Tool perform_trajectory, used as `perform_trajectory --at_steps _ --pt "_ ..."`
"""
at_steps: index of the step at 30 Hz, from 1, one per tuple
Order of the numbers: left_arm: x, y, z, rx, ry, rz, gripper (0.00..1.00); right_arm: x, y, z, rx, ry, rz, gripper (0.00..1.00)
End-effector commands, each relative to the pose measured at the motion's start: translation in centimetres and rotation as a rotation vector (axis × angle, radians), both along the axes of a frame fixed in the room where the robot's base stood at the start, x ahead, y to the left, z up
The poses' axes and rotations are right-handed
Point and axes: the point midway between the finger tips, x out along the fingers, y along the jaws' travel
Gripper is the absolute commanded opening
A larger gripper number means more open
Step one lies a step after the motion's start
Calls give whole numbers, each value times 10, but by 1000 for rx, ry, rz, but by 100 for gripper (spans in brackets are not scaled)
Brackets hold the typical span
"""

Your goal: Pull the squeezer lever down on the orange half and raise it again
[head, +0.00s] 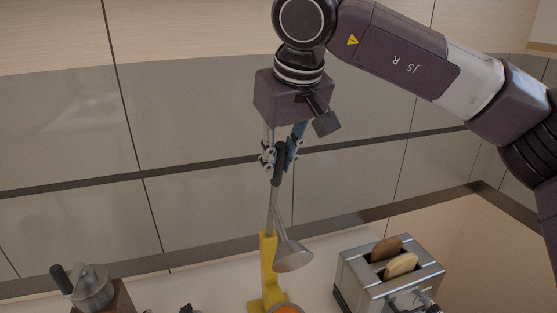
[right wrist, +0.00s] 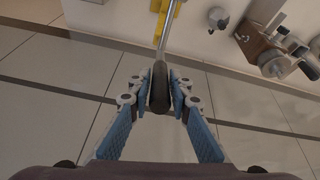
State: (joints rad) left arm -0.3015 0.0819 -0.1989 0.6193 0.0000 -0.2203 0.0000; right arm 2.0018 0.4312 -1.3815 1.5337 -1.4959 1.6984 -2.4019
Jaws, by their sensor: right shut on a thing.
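The squeezer has a yellow stand (head: 267,262) and a metal lever (head: 271,215) with a dark grip. The lever points up. A metal press cone (head: 292,256) hangs from the lever, raised above the orange half (head: 286,309), which shows only in part at the bottom edge of the head view. My right gripper (head: 279,165) is shut on the dark grip at the lever's top end. In the right wrist view the grip (right wrist: 160,88) lies between both fingers. My left gripper is not in view.
A toaster (head: 388,275) with bread slices stands to the right of the squeezer. A hand grinder (head: 92,290) stands at the left. A tiled wall (head: 200,120) is behind. The white counter (head: 215,290) is mostly clear between grinder and squeezer.

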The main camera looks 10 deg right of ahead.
Motion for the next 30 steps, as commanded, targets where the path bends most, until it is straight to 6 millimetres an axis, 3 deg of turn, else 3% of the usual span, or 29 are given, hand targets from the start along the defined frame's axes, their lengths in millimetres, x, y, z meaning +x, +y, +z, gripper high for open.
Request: perform_trajectory --at_steps 5,11,30 --pt "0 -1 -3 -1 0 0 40 0 0 -1 2 -7 -1 0" --pt "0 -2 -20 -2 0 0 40 -8 -2 -7 8 -40 -1 0" --pt "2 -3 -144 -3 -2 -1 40 -77 -15 -50 66 -329 2 0"
